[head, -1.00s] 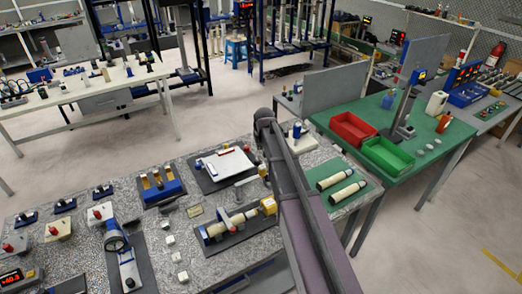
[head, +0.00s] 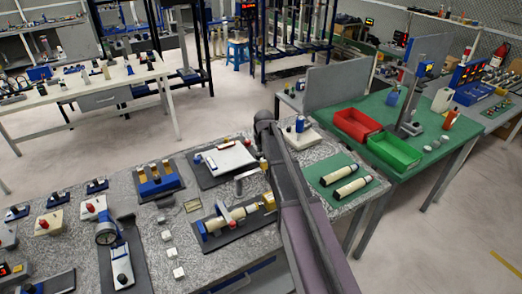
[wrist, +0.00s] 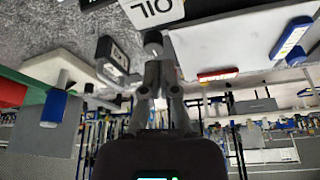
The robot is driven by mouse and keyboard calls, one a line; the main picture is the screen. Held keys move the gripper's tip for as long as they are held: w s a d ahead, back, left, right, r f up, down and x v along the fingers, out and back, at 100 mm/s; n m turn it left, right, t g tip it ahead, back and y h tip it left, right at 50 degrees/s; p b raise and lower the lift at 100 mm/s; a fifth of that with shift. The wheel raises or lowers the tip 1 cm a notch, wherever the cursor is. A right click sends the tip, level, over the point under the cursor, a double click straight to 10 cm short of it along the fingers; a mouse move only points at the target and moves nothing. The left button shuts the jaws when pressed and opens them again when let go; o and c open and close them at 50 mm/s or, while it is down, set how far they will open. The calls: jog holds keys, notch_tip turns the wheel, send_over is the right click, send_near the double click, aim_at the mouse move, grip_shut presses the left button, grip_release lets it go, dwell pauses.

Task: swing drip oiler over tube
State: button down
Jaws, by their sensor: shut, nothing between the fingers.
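My arm hides the gripper in the head view.
A white board (head: 226,158) lies behind the tube. A blue rack (head: 157,183) and a dial gauge stand (head: 107,235) are to the left. Two cream tubes (head: 338,175) lie on a green mat to the right. Red (head: 357,124) and green (head: 394,153) bins stand beyond.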

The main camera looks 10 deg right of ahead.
jog(key=shift+s+d+f+b, duration=0.1)
jog(key=shift+s+f+b, duration=0.2)
jog(key=shift+s, duration=0.6)
jog(key=shift+s+f+b, duration=0.1)
jog(key=shift+s+f, duration=0.25)
jog(key=shift+s, duration=0.5)
jog(key=shift+d, duration=0.15)
